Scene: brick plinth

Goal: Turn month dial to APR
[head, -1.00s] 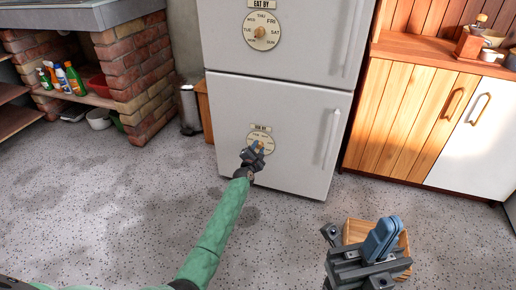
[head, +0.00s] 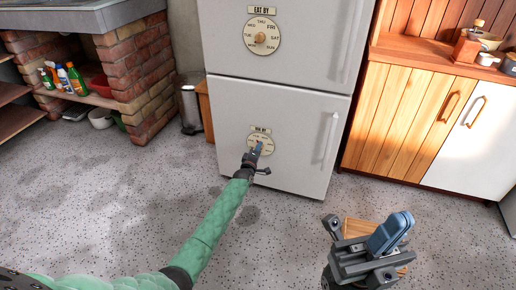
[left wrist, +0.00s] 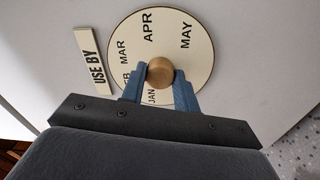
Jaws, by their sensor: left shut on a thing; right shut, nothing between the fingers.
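The month dial (head: 268,147) is a round cream disc on the lower fridge door, under a small label. In the left wrist view the dial (left wrist: 128,28) shows FEB, MAR, APR, MAY and JAN around a round brass knob (left wrist: 160,71). APR is at the top of that view, MAR beside the USE BY label (left wrist: 94,60). My left gripper (head: 256,150) is shut on the knob, blue fingers on either side. The fingers hide part of the dial, and I cannot tell where the knob points. My right gripper (head: 392,232) is shut and empty, low at right.
The fridge (head: 220,100) has an upper day dial (head: 268,23) marked EAT BY. A wooden cabinet (head: 395,115) stands to its right, a bin (head: 189,108) to its left. A wooden box (head: 352,228) is behind my right gripper. The floor (head: 110,190) is mostly clear.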

